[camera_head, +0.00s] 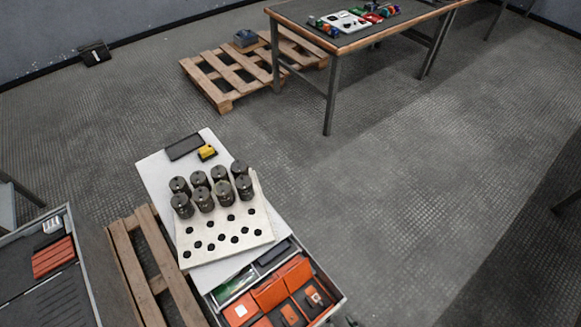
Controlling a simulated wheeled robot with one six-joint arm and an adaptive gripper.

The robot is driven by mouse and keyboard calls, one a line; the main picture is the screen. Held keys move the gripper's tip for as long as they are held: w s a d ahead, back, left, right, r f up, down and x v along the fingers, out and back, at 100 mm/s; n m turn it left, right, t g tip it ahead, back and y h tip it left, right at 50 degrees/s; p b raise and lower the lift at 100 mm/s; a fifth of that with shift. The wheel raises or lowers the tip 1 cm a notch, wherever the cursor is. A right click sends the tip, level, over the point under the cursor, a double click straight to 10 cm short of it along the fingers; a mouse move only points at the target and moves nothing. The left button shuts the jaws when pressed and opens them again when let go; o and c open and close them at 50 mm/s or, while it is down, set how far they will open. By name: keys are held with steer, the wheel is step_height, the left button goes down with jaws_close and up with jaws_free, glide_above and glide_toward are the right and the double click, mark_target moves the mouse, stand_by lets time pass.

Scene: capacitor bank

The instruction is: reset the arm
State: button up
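My gripper and arm do not show in the head view. The capacitor bank is a pale plate (247,238) with rows of round holes, lying on a white board (155,178). Several dark cylinders (223,193) stand upright in two rows on its far half. The holes on its near half are empty. A small yellow and black block (207,153) and a dark flat tray (184,147) lie on the far end of the board.
An open case with orange parts (270,293) is at the board's near end. Wooden pallets (139,268) lie beside the board and at the back (213,77). A workbench (291,13) holds small coloured parts. Another case (50,283) is at left. Floor on the right (430,180) is clear.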

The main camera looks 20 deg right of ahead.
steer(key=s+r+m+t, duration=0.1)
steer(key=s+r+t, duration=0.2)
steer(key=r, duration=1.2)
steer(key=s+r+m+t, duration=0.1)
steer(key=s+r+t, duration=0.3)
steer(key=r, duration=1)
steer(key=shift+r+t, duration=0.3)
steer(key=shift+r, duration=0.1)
